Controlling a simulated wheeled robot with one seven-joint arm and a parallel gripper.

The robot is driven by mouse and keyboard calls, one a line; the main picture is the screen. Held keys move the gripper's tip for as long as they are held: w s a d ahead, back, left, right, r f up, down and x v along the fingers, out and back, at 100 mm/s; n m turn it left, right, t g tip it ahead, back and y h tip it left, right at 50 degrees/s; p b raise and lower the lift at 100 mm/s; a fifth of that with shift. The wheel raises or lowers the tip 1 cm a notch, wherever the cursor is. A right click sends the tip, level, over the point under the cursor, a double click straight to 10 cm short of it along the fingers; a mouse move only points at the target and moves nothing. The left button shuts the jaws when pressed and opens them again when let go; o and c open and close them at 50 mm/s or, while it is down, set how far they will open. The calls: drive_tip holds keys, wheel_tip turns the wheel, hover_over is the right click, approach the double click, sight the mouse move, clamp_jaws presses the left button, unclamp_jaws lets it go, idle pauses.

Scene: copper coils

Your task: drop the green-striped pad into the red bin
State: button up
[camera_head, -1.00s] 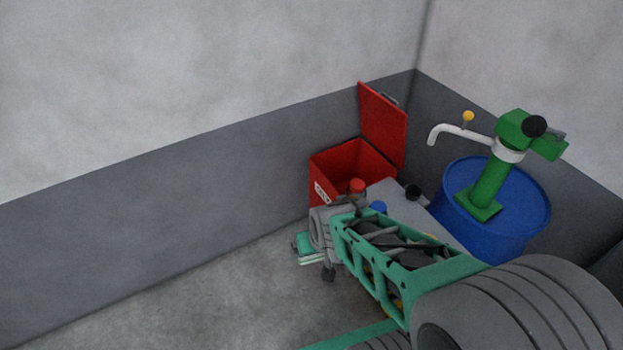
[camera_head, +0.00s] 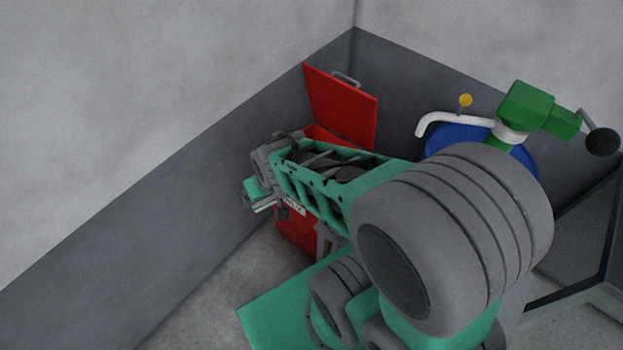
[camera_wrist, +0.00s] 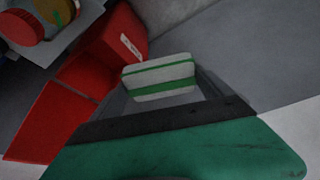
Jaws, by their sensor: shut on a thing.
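The green-striped pad (camera_wrist: 160,77) is white with green bands and sits between the fingers of my gripper in the wrist view. In the head view my gripper (camera_head: 262,199) is at the left end of my arm, with a pale edge showing just below it that may be the pad. The red bin (camera_head: 293,236) stands behind my arm with its lid (camera_head: 341,108) raised; my arm hides most of its opening. In the wrist view the red bin (camera_wrist: 110,42) is left of the pad, and the pad is outside it.
A blue drum (camera_head: 458,140) with a green pump (camera_head: 527,108) and white spout stands right of the bin. Grey walls meet in the corner behind. A dark metal frame (camera_head: 575,245) is at the right. The floor at lower left is bare.

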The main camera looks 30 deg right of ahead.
drive_tip(key=w+d+f+m+b, duration=0.1)
drive_tip(key=w+d+f+b, duration=0.5)
drive_tip(key=d, duration=0.3)
drive_tip(key=w+d+f+b, duration=0.6)
drive_tip(key=d+b, duration=0.1)
drive_tip(key=d, duration=0.3)
drive_tip(key=w+d+f+m+b, duration=0.1)
drive_tip(key=w+d+f+b, duration=0.5)
drive_tip(key=d, duration=0.3)
drive_tip(key=shift+h, duration=0.4)
drive_tip(key=f+b, duration=0.3)
drive_tip(key=f, duration=0.2)
drive_tip(key=shift+d+f+b, duration=0.2)
drive_tip(key=shift+b, duration=0.1)
drive_tip(key=o, duration=0.9)
drive_tip(key=p+v, duration=0.1)
drive_tip(key=v, duration=0.7)
drive_tip(key=shift+p, duration=0.4)
